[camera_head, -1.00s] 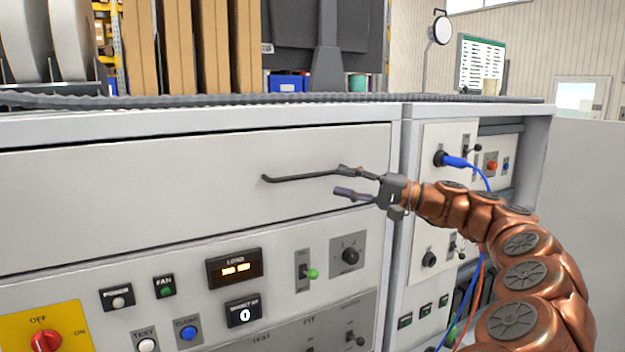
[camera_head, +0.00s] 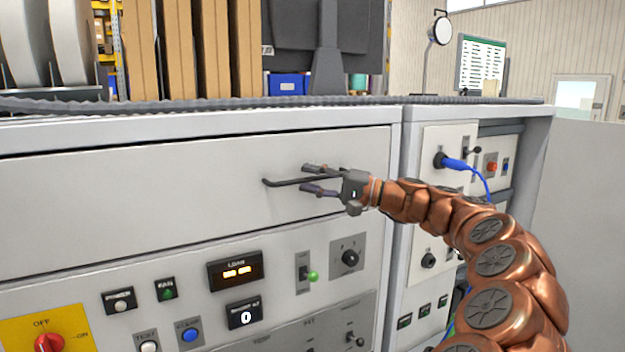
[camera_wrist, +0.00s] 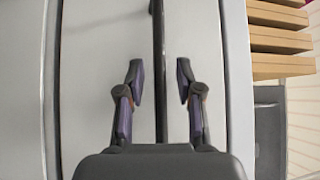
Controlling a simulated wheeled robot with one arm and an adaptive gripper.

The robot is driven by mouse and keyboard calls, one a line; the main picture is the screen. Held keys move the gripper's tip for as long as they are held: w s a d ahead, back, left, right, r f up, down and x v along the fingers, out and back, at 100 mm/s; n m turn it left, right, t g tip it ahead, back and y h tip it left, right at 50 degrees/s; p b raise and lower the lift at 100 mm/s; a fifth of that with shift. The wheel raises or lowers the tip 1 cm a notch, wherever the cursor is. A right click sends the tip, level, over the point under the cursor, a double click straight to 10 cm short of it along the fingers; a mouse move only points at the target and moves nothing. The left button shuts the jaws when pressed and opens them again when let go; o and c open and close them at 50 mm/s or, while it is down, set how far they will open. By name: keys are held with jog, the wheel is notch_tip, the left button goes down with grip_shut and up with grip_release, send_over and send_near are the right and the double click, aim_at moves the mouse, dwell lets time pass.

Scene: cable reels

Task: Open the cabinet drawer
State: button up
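The cabinet drawer (camera_head: 160,190) is a wide, light grey front across the top of the cabinet, flush and closed. Its handle (camera_head: 290,182) is a thin dark bar. My gripper (camera_head: 312,179) is at the handle's right part, with one finger above the bar and one below it. In the wrist view my gripper (camera_wrist: 160,85) is open, and the handle (camera_wrist: 159,60) runs between the two fingers with a gap on each side. The handle's right end is hidden behind my gripper in the head view.
Below the drawer is a control panel with a red knob (camera_head: 43,343), a lit display (camera_head: 236,270) and a switch with a green tip (camera_head: 312,276). A blue cable (camera_head: 470,166) hangs at the right bay. Cardboard panels (camera_head: 180,48) stand on the worktop.

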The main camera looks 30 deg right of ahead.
grip_shut()
jog(key=shift+a, duration=0.1)
dwell(0.5)
